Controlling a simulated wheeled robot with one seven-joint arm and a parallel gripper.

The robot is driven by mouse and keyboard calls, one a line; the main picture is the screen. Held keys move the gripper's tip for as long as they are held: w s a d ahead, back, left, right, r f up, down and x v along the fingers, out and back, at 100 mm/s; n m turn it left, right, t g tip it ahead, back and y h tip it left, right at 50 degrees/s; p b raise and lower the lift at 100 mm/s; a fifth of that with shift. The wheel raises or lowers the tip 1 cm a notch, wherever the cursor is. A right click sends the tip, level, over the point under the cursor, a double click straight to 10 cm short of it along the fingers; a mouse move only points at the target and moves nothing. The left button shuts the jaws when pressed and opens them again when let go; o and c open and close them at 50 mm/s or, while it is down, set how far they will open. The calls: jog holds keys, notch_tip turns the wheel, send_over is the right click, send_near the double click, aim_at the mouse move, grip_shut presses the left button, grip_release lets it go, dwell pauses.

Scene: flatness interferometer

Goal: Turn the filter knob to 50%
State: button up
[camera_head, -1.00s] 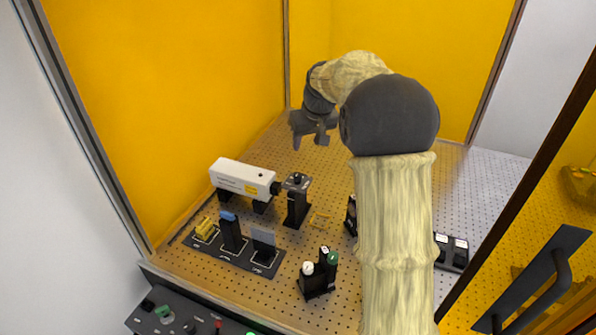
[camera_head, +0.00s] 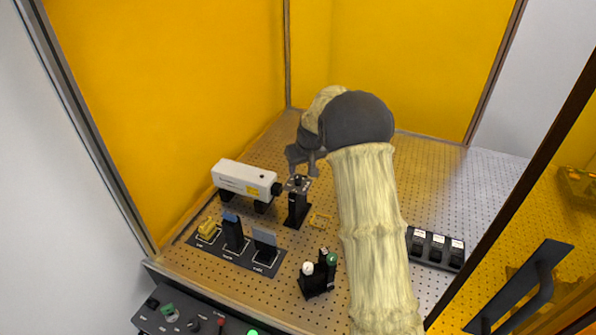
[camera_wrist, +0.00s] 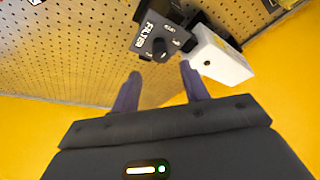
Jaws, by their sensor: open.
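The filter knob (camera_wrist: 159,48) is a dark round knob on top of a black post labelled FILTER, seen from above in the wrist view. In the head view the filter post (camera_head: 297,203) stands just right of the white laser-like box, with the knob (camera_head: 298,181) on its top plate. My gripper (camera_wrist: 158,82) is open and empty, its two dark fingers apart, with the knob beyond the fingertips and not touched. In the head view my gripper (camera_head: 303,166) is above and close to the filter post. The knob's pointer direction is too small to tell.
The white box (camera_head: 245,180) stands close to the filter post; it also shows in the wrist view (camera_wrist: 222,56). A dark tray (camera_head: 238,248) with several parts lies in front. A small holder (camera_head: 318,275) and black blocks (camera_head: 436,247) stand right. Yellow walls enclose the perforated board.

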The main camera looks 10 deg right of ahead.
aim_at(298, 176)
jog(key=p+x, duration=0.1)
jog(key=x, duration=0.4)
jog(key=shift+a+f+p, duration=0.1)
jog(key=shift+f+p, duration=0.25)
jog(key=shift+p, duration=0.05)
jog(key=shift+w, duration=0.1)
grip_shut()
